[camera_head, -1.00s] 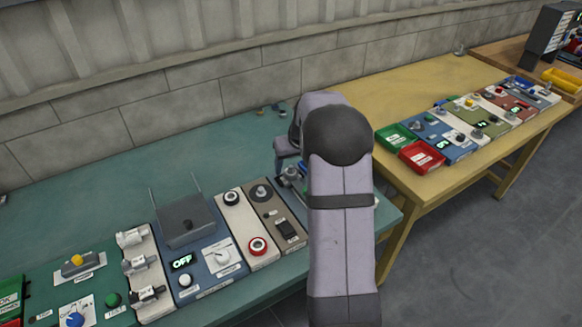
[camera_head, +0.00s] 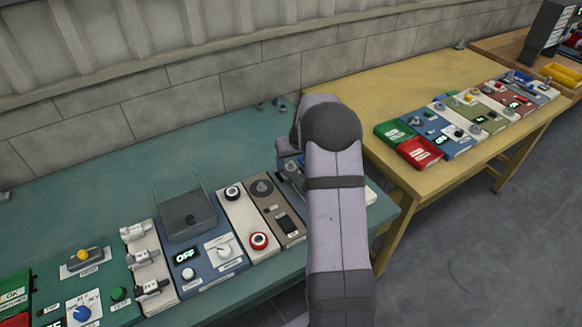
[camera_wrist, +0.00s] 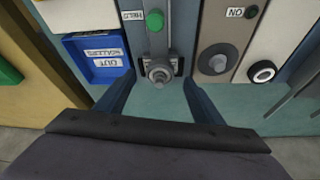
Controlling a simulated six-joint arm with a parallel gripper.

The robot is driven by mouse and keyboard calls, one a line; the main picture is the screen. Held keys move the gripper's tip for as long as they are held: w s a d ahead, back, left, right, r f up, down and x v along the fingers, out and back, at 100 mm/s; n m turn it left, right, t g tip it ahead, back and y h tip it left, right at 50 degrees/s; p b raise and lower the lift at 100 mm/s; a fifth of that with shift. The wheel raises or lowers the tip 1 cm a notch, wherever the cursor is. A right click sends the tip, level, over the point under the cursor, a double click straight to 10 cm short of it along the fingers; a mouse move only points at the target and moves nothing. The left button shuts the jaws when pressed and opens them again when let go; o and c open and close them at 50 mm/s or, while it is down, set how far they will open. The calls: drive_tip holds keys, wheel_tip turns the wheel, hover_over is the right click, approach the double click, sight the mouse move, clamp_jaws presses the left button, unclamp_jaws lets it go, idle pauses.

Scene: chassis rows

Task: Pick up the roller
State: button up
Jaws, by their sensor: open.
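The roller (camera_wrist: 160,72) looks like a short grey metal cylinder with a round end. In the wrist view it sits in a small dark holder on a grey-blue panel (camera_wrist: 181,28), below a green button. My gripper (camera_wrist: 158,82) is open, with one finger on each side of the roller and a gap to each. I cannot tell whether the fingers are level with it. A blue tray (camera_wrist: 72,60) labelled for rollers out lies left of the left finger. In the head view my arm hides the roller and most of my gripper.
A grey panel with a dark round knob (camera_wrist: 217,60) and a white panel with a black ring (camera_wrist: 262,72) stand close to the right. The green bench (camera_head: 80,205) holds more panels to the left. A yellow table (camera_head: 410,90) stands to the right.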

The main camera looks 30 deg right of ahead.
sight(292, 165)
drive_tip(key=shift+p+x, duration=0.5)
drive_tip(key=shift+x, duration=1.15)
drive_tip(key=shift+r, duration=0.1)
drive_tip(key=shift+c, duration=0.6)
drive_tip(key=c, duration=1)
drive_tip(key=shift+r, duration=0.1)
